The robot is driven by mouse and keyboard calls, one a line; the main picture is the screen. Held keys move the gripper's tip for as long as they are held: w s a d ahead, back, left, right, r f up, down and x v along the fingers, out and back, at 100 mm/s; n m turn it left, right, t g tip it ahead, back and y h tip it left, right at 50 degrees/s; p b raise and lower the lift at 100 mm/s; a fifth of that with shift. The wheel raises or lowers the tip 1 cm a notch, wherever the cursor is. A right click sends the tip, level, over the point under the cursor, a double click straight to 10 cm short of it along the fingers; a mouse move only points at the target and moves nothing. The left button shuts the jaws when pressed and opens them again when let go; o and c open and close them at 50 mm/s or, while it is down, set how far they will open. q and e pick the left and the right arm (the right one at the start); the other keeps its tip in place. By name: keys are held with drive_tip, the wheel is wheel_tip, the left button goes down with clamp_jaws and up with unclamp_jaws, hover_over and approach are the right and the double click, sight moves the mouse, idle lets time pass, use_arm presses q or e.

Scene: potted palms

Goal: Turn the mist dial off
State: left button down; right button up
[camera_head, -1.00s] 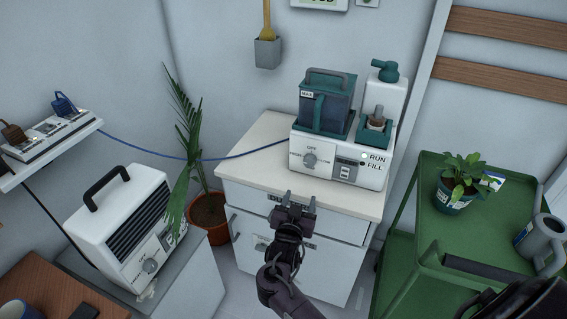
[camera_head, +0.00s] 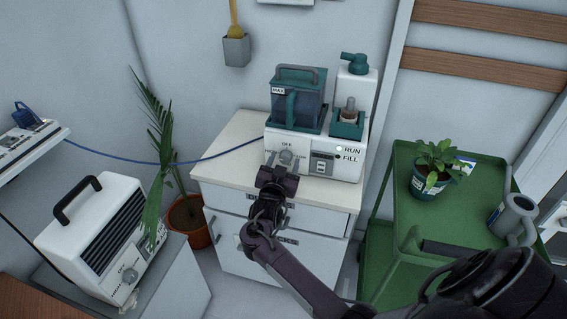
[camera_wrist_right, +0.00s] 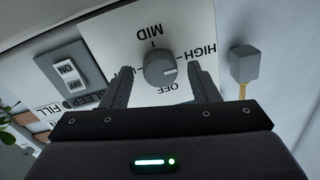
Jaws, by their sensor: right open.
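The mist dial (camera_head: 287,158) is a round grey knob on the front of the white mister unit (camera_head: 345,170). In the right wrist view the dial (camera_wrist_right: 160,68) sits on a white panel with MID above it, HIGH to its right and OFF below it. A mark on the knob points to the right in that view, toward the HIGH side rather than OFF. My right gripper (camera_head: 279,168) is at the front of the dial. Its open fingers (camera_wrist_right: 162,76) stand on either side of the knob, with gaps showing. My left gripper is out of view.
The mister stands on a white cabinet (camera_head: 235,165), its RUN light (camera_head: 339,149) lit. A rocker switch (camera_wrist_right: 69,74) is beside the dial. A heater (camera_head: 100,235) and palm (camera_head: 160,150) are at left. A green cart (camera_head: 400,240) with a potted plant (camera_head: 436,168) is at right.

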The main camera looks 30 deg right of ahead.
drive_tip(key=shift+c, duration=0.2)
drive_tip(key=c, duration=0.9)
drive_tip(key=shift+c, duration=0.2)
